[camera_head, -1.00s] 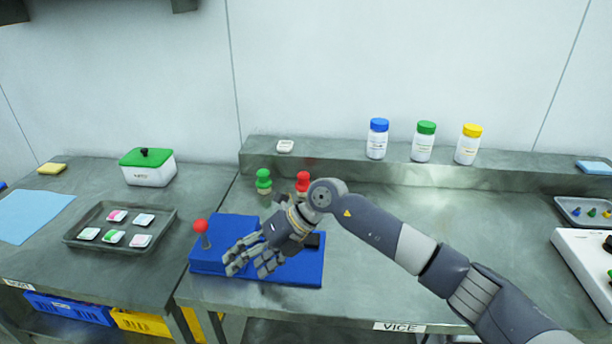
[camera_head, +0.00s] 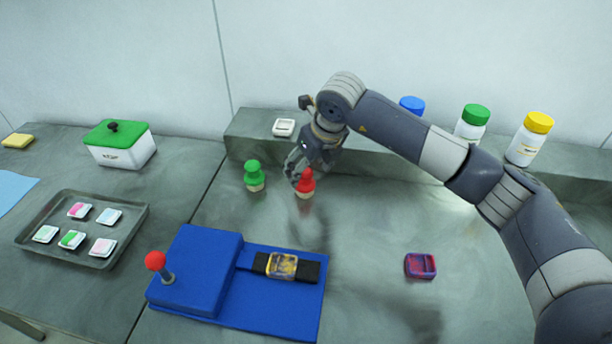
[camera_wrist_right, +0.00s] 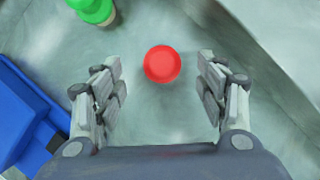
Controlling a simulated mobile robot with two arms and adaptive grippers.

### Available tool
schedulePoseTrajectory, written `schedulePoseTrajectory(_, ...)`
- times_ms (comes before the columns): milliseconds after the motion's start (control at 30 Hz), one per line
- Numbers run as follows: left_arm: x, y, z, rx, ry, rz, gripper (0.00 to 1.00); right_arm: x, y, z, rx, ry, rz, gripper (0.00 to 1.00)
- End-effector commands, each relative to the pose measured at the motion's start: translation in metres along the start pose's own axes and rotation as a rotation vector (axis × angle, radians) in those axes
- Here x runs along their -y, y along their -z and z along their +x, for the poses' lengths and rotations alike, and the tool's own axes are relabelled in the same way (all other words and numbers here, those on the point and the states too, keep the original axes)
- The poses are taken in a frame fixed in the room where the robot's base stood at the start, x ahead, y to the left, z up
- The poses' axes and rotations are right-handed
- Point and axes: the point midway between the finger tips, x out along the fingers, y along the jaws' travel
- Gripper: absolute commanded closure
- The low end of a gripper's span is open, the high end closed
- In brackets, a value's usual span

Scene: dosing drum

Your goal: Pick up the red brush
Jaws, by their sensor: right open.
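The red brush (camera_head: 305,184) stands upright on the bench, with a red handle and a pale base. In the right wrist view its round red top (camera_wrist_right: 162,64) lies between and slightly beyond the fingertips. My right gripper (camera_head: 302,168) is open above and just behind the brush in the head view. It also shows in the right wrist view (camera_wrist_right: 160,78), with a finger on each side and nothing held. I cannot tell whether a finger touches the brush. My left gripper is not in view.
A green brush (camera_head: 254,176) stands close to the left. A blue press (camera_head: 205,270) with a red-knobbed lever is in front. A small purple and red tray (camera_head: 420,265) lies to the right. A raised ledge (camera_head: 250,125) with bottles runs behind. The bench between is clear.

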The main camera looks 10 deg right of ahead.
Motion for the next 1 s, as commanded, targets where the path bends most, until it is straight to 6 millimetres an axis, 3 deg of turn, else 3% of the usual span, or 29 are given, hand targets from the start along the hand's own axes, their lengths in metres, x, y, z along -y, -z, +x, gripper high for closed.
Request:
schedulePoseTrajectory(100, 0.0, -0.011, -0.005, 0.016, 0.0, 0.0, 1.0, -0.001, -0.001, 0.016, -0.001, -0.002, 0.0, 0.34)
schedulePoseTrajectory(233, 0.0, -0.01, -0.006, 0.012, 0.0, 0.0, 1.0, 0.0, -0.001, 0.025, 0.001, 0.0, 0.001, 0.34)
schedulePoseTrajectory(567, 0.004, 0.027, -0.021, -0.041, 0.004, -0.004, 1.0, 0.002, -0.006, 0.064, -0.002, -0.002, 0.001, 0.34)
schedulePoseTrajectory(700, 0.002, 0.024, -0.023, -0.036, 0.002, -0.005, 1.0, 0.002, -0.007, 0.075, 0.001, -0.001, 0.0, 0.34)
schedulePoseTrajectory(933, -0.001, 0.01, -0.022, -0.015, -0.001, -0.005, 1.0, 0.002, -0.007, 0.077, 0.003, -0.001, -0.001, 0.34)
schedulePoseTrajectory(967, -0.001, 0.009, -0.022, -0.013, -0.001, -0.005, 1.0, 0.002, -0.007, 0.077, 0.002, -0.001, -0.001, 0.36)
schedulePoseTrajectory(1000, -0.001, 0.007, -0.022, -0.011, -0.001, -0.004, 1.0, 0.002, -0.007, 0.077, 0.002, -0.001, -0.001, 0.45)
